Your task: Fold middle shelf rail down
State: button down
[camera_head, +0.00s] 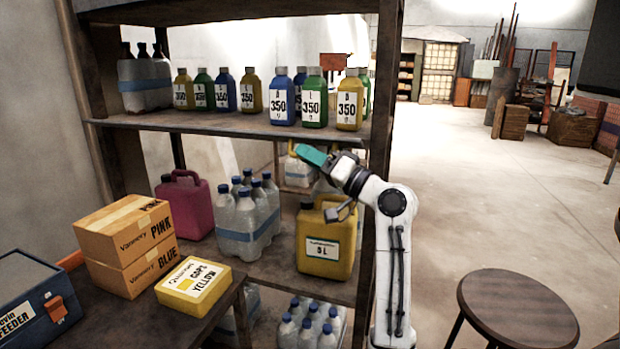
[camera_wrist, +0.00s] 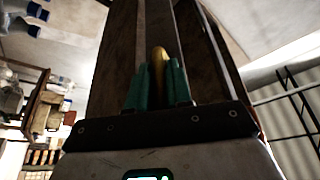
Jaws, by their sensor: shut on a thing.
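My gripper (camera_head: 308,154) is at the front of the wooden shelf unit, just below the front edge of the shelf board (camera_head: 225,124) that carries the bottles. Its teal fingers point left. In the wrist view my gripper (camera_wrist: 158,82) is shut on a slim yellow-brown piece (camera_wrist: 158,58) that sticks up between the fingers. A small yellow piece (camera_head: 292,147) shows at the fingertips in the head view. I cannot tell whether it is part of the middle shelf rail. No rail stands out clearly along the shelf front.
Numbered bottles (camera_head: 280,97) stand on the board above my gripper. A yellow jug (camera_head: 325,245), bottle packs (camera_head: 240,220) and a pink jug (camera_head: 186,204) stand below. Cartons (camera_head: 128,240) sit on a table at left. A round stool (camera_head: 518,305) stands right; floor behind it is open.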

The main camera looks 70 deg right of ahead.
jog(key=f+n+y+b, duration=0.1)
jog(key=n+b, duration=0.2)
jog(key=b, duration=0.1)
jog(key=d+f+n+t+y+b, duration=0.1)
jog(key=n+y+b, duration=0.1)
jog(key=b, duration=0.3)
jog(key=d+n+y+b, duration=0.1)
jog(key=n+y+b, duration=0.1)
jog(key=n+b, duration=0.2)
jog(key=shift+f+n+b, duration=0.3)
jog(key=shift+f+n, duration=0.1)
jog(key=shift+n, duration=0.2)
jog(key=shift+r, duration=0.1)
jog(key=c, duration=1.1)
grip_release()
